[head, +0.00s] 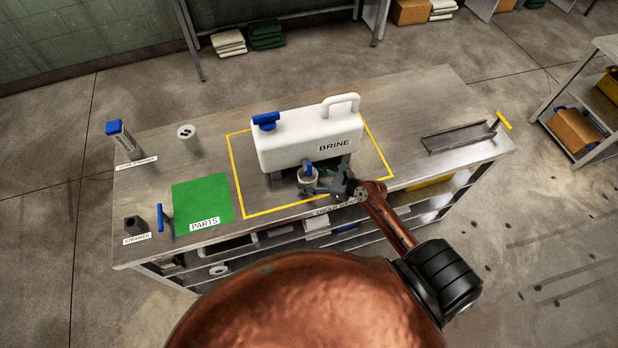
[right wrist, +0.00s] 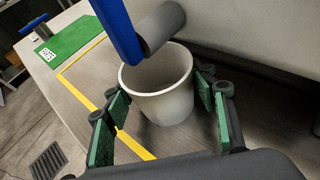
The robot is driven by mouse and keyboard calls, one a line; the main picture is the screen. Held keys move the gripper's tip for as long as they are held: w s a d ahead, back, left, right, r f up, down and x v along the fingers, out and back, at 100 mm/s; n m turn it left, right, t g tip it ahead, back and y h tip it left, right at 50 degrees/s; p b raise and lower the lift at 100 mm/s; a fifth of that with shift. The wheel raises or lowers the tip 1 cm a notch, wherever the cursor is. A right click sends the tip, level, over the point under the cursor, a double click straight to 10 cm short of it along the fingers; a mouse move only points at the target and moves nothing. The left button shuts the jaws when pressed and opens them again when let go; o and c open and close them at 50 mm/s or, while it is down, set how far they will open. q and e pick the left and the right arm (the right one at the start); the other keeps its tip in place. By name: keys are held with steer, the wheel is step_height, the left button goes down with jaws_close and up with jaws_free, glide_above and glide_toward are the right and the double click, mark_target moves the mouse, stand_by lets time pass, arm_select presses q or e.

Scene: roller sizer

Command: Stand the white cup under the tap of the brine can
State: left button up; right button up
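The white brine can (head: 290,145) stands on the workbench inside a yellow outline, with a blue cap on top. Its tap has a blue lever (head: 309,170), which also shows large in the right wrist view (right wrist: 118,30) beside the grey spout (right wrist: 160,27). The white cup (head: 306,185) is upright just below the spout; it also shows in the right wrist view (right wrist: 165,98). My right gripper (right wrist: 162,90) has its green-padded fingers on either side of the cup. Whether both pads touch it is unclear. My left gripper is out of view.
A green parts mat (head: 203,198) lies left of the outline. A strainer (head: 136,226), a blue-handled tool (head: 161,217), a blue-topped upright piece (head: 122,138) and a light cylinder (head: 188,138) stand at the left. A shallow tray (head: 460,135) lies right. The bench between can and tray is clear.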

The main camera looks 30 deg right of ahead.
steer(key=shift+o, duration=1)
steer(key=v, duration=1.2)
